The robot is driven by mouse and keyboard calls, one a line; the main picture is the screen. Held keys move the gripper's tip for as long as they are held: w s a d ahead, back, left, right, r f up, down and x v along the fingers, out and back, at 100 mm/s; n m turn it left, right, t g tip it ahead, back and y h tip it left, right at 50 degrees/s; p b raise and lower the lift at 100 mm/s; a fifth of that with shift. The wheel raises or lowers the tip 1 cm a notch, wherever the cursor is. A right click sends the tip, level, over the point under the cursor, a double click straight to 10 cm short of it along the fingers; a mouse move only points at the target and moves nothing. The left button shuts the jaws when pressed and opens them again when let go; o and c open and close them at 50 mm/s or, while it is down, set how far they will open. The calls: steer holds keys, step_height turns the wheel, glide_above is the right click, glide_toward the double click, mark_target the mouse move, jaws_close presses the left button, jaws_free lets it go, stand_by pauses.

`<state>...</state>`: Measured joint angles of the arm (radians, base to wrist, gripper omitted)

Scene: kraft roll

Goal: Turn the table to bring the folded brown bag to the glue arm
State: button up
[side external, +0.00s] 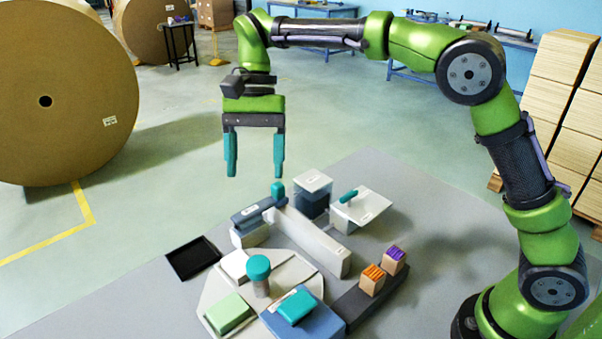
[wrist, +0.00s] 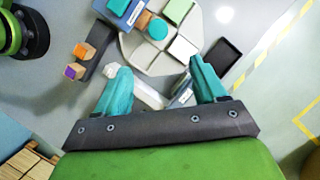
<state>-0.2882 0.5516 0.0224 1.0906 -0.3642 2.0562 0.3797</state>
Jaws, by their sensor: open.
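My gripper (side external: 254,172) is open and empty, above and apart from this equipment.
A black tray (side external: 193,259) lies left of the turntable. Wooden blocks with orange (side external: 372,280) and purple (side external: 395,261) tops stand on a dark strip at the right.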

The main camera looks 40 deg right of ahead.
mark_target(258, 263)
steer(key=x, duration=1.7)
steer(key=shift+s+r, duration=0.1)
steer(key=shift+s, duration=0.2)
jaws_close()
